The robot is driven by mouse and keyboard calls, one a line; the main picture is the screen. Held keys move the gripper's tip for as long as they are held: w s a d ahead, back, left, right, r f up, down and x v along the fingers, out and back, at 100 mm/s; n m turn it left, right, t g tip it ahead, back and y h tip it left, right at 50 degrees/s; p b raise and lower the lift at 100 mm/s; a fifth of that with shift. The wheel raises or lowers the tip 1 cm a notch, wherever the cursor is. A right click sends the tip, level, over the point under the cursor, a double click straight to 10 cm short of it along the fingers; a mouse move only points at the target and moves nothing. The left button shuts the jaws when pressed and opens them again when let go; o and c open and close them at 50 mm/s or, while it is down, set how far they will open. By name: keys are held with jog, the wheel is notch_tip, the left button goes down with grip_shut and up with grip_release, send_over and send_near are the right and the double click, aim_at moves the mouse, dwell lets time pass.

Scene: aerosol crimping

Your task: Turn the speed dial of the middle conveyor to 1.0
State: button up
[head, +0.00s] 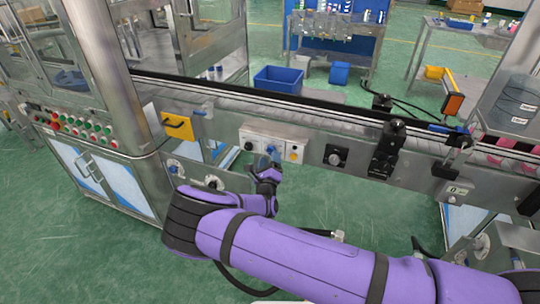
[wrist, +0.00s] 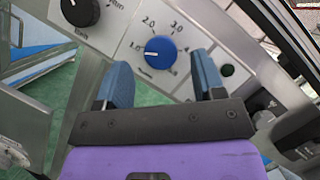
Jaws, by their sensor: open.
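The blue speed dial (wrist: 160,52) is on a light grey panel in the wrist view, with printed marks 1.0, 2.0, 3.0 and a partly hidden 4. Its white pointer line points left, close to the 1.0 mark; I cannot tell if it is exactly on it. In the head view the dial (head: 271,150) shows small on the front of the middle conveyor (head: 310,120). My gripper (wrist: 163,75) is open, its two blue fingers apart below and to either side of the dial, with nothing between them. In the head view my gripper (head: 267,174) is just below the panel.
A yellow plate (head: 177,127) is to the left. Green floor is open below the conveyor.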

jog(key=v, duration=0.8)
